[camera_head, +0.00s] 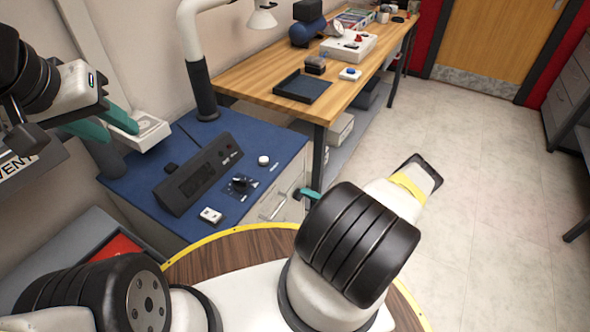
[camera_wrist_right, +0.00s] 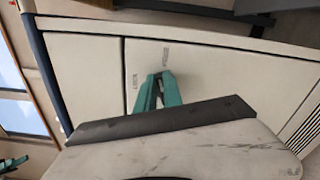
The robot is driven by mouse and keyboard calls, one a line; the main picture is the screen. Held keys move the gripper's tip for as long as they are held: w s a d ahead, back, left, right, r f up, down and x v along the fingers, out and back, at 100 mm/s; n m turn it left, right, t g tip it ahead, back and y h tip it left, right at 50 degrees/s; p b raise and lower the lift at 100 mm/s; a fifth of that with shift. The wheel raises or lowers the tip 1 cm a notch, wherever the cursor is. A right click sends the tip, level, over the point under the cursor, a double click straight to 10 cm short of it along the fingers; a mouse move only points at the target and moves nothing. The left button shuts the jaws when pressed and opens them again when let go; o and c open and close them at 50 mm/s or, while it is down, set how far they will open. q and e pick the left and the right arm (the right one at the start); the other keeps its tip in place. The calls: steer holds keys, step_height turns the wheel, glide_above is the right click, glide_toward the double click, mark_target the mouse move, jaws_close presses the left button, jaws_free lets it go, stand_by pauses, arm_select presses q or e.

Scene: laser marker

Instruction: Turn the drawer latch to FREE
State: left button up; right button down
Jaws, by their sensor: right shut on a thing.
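The drawer latch is hidden between the fingers of my right gripper (camera_wrist_right: 163,82), shut on it at the pale cabinet front (camera_wrist_right: 215,75). Two small printed labels show on the panel beside the fingertips, too small to read surely. In the head view the teal fingers of my right gripper (camera_head: 308,194) reach the cabinet's front right side, mostly behind my wrist. My left gripper (camera_head: 112,128) is at the upper left, its two teal fingers apart, near a grey-white box, away from the latch.
The blue cabinet top (camera_head: 285,150) carries a dark control box (camera_head: 198,174), a black knob (camera_head: 241,183), a white button (camera_head: 263,160) and a small white switch (camera_head: 211,215). A drawer handle (camera_head: 275,207) shows on the front. A wooden bench (camera_head: 260,78) stands behind; floor at right is clear.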

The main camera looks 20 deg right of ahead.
steer(key=shift+w+d+f+m, duration=0.1)
steer(key=shift+f+m, duration=0.05)
steer(key=shift+m, duration=0.75)
steer(key=shift+f+m, duration=0.15)
steer(key=shift+m, duration=0.75)
steer(key=c, duration=1.5)
jaws_free()
steer(key=v, duration=0.8)
